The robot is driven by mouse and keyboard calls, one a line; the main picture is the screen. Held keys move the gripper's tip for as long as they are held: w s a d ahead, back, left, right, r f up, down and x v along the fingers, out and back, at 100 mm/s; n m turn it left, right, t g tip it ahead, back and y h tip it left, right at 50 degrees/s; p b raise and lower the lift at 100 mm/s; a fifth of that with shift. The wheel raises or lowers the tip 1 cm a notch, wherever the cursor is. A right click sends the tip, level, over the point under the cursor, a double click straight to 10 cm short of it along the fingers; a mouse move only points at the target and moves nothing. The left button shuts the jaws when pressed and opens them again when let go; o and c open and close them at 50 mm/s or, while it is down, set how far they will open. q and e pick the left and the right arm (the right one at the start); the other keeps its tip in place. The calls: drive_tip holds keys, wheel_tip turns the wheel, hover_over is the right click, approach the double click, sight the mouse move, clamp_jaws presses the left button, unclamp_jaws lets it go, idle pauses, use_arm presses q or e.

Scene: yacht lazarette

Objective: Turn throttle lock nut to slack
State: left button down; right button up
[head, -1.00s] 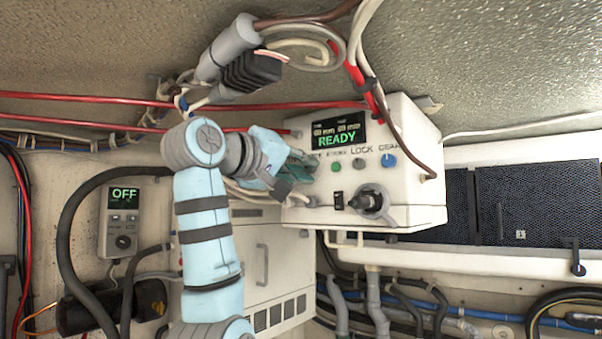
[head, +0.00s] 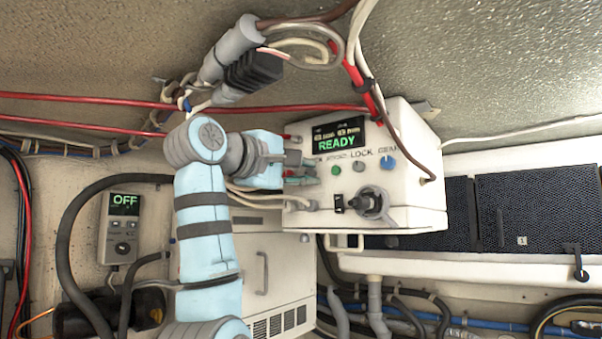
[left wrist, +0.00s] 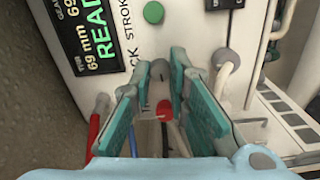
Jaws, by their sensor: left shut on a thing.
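My left gripper (head: 306,171) is at the left part of the front of the white control box (head: 420,165). In the left wrist view its teal fingers (left wrist: 160,82) point at the panel and are shut on a small grey knob or nut (left wrist: 160,70), which shows between the fingertips. I take this to be the throttle lock nut; its label is partly covered by the fingers. The display (head: 338,136) reads READY, and the left wrist view also shows "69 mm" on it (left wrist: 85,35). My right gripper is not in view.
A green button (head: 336,170), a grey LOCK knob (head: 359,165), a blue GEAR knob (head: 388,160) and a black joystick (head: 370,202) share the panel. Cables and a connector (head: 250,72) hang above. A grey OFF unit (head: 122,228) is on the left wall.

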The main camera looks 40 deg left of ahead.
use_arm(q)
drive_tip(key=shift+r, duration=0.1)
idle(0.3)
drive_tip(key=c, duration=1.8)
unclamp_jaws()
drive_tip(key=shift+o, duration=1.3)
drive_tip(key=shift+w, duration=0.2)
drive_tip(key=s, duration=0.7)
drive_tip(key=shift+s, duration=0.35)
drive_tip(key=shift+w, duration=0.15)
